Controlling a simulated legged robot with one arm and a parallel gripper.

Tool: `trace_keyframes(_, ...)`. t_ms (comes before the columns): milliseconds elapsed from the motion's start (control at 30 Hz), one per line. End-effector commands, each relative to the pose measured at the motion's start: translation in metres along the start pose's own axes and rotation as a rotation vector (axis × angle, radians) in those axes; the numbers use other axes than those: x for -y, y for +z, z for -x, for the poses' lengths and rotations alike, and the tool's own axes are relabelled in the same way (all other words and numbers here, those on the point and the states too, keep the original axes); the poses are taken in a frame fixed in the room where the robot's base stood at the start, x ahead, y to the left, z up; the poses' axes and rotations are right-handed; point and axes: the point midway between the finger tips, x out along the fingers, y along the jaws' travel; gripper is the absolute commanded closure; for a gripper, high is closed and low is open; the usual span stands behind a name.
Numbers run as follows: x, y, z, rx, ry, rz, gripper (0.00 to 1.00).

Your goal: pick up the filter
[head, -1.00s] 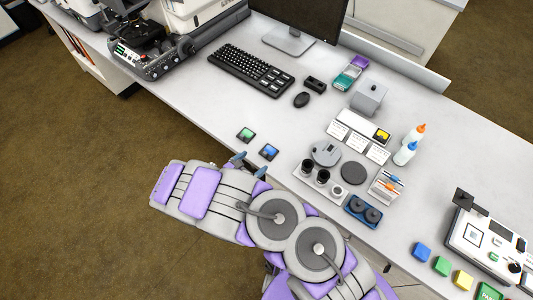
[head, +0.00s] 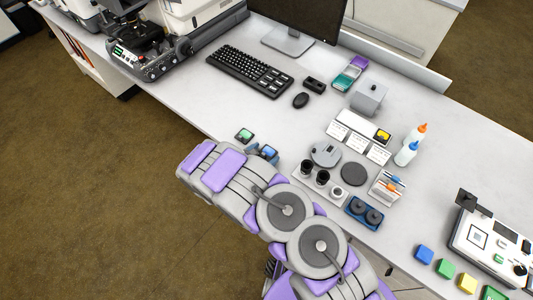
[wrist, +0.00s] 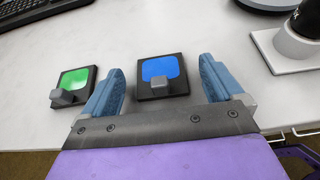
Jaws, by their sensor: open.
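Two small square filters with dark frames lie flat on the white bench. The blue filter (wrist: 160,75) has a grey knob at its near edge and sits between and just beyond the open fingers of my gripper (wrist: 162,88) in the wrist view. The green filter (wrist: 74,86) lies to the left, outside the left finger. In the head view the green filter (head: 244,136) is clear, and the blue filter (head: 269,152) is partly hidden by my gripper. The fingers hold nothing.
A grey plate with black eyepieces (head: 307,168) and a round grey part (head: 325,154) stand to the right. The keyboard (head: 249,70) and mouse (head: 300,100) lie farther back. The bench between the filters and keyboard is clear.

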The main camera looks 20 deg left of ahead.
Motion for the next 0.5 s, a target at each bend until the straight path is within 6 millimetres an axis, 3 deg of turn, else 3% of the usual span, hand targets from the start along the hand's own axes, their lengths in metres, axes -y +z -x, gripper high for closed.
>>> trace_keyframes(67,-0.0006,-0.0004,0.0003,0.0,0.0,0.001,0.09)
trace_keyframes(500,-0.001,-0.0007,0.0004,0.0,-0.001,0.001,0.51)
